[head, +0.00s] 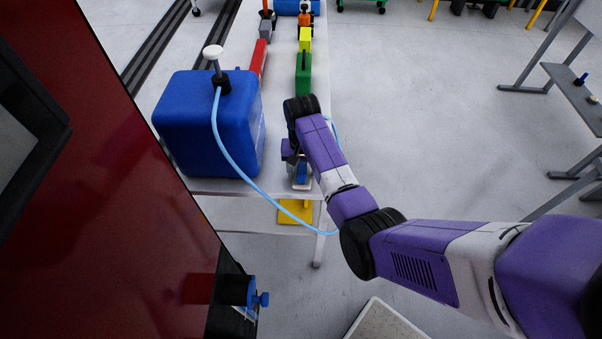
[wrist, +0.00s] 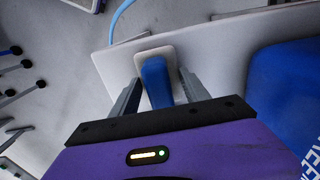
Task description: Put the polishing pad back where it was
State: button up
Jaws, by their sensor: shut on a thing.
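The polishing pad (wrist: 155,72) has a blue handle on a pale, rounded base. It is between the two grey fingers of my gripper (wrist: 159,82) in the wrist view, and the fingers are shut on its handle. In the head view my gripper (head: 298,168) is at the near right corner of the white table (head: 228,187), to the right of the blue canister. The pad shows there only in part, below my wrist. In the wrist view it overlaps the table top (wrist: 215,45); I cannot tell whether its base touches the top.
A big blue canister (head: 205,125) with a light blue hose (head: 228,152) stands left of my gripper. Green (head: 303,75), yellow (head: 305,40) and red (head: 258,58) items line the table further back. A yellow thing (head: 295,211) is below the table top. A dark red body (head: 90,200) fills the left.

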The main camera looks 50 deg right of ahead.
jog(key=o, duration=1.5)
